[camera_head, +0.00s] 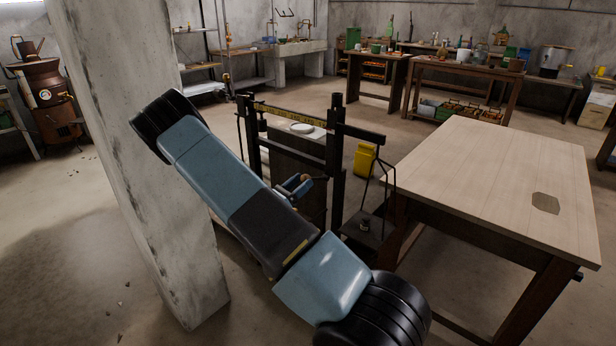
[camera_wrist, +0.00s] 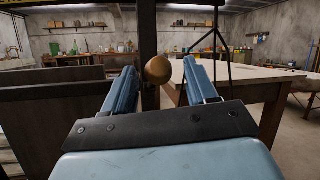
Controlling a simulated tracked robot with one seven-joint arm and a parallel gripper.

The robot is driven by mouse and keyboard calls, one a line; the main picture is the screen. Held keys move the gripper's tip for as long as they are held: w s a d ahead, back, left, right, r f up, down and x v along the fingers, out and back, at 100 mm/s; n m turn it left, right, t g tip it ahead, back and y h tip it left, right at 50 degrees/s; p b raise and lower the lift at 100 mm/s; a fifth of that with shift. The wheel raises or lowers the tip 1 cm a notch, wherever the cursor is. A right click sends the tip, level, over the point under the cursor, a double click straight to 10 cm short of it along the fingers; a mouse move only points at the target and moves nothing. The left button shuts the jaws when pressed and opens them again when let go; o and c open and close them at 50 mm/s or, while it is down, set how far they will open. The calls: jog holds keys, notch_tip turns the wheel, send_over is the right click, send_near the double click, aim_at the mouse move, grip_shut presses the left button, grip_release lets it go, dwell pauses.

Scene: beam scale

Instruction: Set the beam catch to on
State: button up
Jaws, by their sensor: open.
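The beam scale (camera_head: 337,150) stands in the middle of the head view, a dark upright frame with a yellow graduated beam (camera_head: 285,114) across its top. In the wrist view a round brass knob (camera_wrist: 158,69), apparently the beam catch, shows in front of a dark post (camera_wrist: 148,30). My gripper (camera_head: 297,186) is beside the scale's frame, partly hidden behind my arm in the head view. In the wrist view my gripper (camera_wrist: 160,74) is open, with the knob in line between its two blue fingers. I cannot tell whether the knob is between the tips or beyond them.
A concrete pillar (camera_head: 140,150) stands close on the left. A wooden table (camera_head: 490,180) is at right, near the scale's hanging weight holder (camera_head: 364,224). A yellow can (camera_head: 365,160) stands behind the scale. Workbenches line the back wall, with open floor before them.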

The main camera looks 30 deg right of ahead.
jog(key=shift+x, duration=2.4)
